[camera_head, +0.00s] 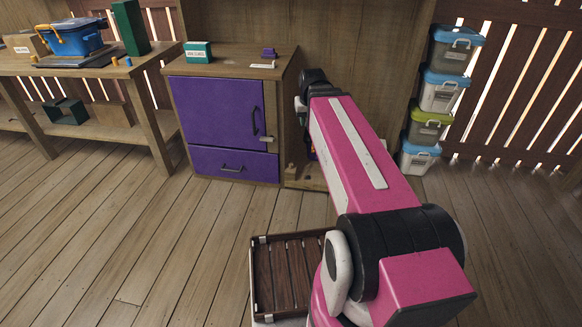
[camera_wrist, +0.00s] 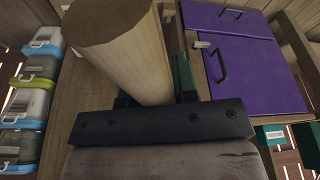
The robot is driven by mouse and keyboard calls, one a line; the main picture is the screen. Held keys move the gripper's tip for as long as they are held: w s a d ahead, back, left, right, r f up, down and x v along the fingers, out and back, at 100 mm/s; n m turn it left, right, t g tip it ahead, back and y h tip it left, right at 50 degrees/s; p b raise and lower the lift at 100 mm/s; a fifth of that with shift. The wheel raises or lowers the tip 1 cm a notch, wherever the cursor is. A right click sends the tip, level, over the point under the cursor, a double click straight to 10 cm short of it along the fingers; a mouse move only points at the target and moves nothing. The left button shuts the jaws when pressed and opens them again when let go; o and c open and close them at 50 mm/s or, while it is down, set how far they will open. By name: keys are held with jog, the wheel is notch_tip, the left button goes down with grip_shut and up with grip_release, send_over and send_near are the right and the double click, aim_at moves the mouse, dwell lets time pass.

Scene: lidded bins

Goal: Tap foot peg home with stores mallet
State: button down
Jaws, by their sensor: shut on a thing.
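My gripper (camera_wrist: 156,88) is shut on a thick, pale wooden cylinder (camera_wrist: 135,65), which looks like part of the stores mallet. Its flat round end faces the wrist camera. Dark green fingers show beside and behind it, above a black bolted plate. The rest of the held thing is hidden. In the head view my pink arm hides the gripper and what it holds, near the right side of the purple cabinet (camera_head: 215,112).
Lidded bins (camera_head: 439,92) stand stacked at the right. A workbench (camera_head: 100,68) with a blue bin (camera_head: 72,40) stands at the left. The floor at front left is clear.

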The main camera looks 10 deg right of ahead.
jog(key=shift+f, duration=0.2)
jog(key=shift+r, duration=0.1)
jog(key=shift+r, duration=1.7)
jog(key=shift+f, duration=3)
jog(key=shift+r, duration=0.1)
jog(key=shift+r, duration=1.65)
